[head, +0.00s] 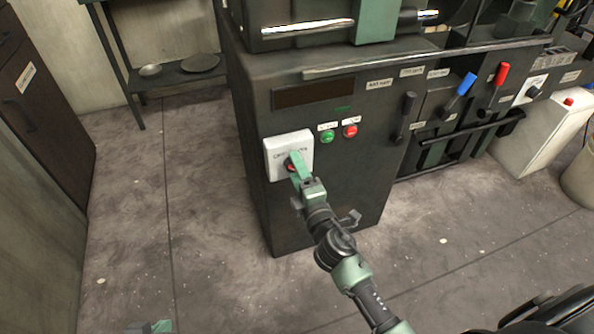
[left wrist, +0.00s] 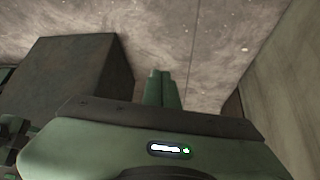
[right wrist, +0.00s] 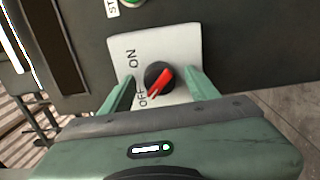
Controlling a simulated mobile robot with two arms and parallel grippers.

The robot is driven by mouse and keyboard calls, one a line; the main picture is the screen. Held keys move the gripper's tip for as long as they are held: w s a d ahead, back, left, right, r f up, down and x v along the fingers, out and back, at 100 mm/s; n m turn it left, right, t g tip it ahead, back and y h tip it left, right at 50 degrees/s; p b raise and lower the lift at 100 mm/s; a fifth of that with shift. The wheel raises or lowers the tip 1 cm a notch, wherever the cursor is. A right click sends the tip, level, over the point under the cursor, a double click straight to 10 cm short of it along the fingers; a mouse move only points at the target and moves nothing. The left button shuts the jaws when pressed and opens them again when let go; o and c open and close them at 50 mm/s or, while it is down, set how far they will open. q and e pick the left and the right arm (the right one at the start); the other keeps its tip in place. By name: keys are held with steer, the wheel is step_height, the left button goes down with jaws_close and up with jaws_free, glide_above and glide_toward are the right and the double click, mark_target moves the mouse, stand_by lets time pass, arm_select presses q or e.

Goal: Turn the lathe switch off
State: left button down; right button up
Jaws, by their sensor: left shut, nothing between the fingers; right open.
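The lathe switch is a white plate (right wrist: 178,45) marked ON and OFF, with a black round knob carrying a red pointer (right wrist: 160,82). The pointer lies slanted, its lower-left end toward the OFF lettering. In the head view the switch plate (head: 281,148) sits on the front of the dark lathe cabinet. My right gripper (head: 297,166) is at the plate and partly hides the knob. In the right wrist view its open fingers stand on either side of the knob, with visible gaps. My left gripper (left wrist: 161,88) is shut and empty; its tip shows at the head view's bottom edge (head: 161,326).
A green button (head: 327,136) and a red button (head: 350,131) sit right of the switch. Black, blue (head: 467,84) and red (head: 502,73) levers stand further right. A low shelf (head: 180,74) is behind left, cabinets (head: 40,110) at far left. The floor between is clear.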

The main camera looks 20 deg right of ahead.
arm_select(q)
steer(key=shift+w+d+r+t, duration=0.2)
steer(key=shift+w+t, duration=0.1)
steer(key=shift+w, duration=0.2)
steer(key=shift+w+d+r+t, duration=0.1)
steer(key=shift+w+r+t, duration=0.15)
steer(key=shift+w, duration=0.2)
arm_select(e)
steer(key=s, duration=0.7)
steer(key=shift+s+d, duration=0.15)
steer(key=shift+s, duration=0.25)
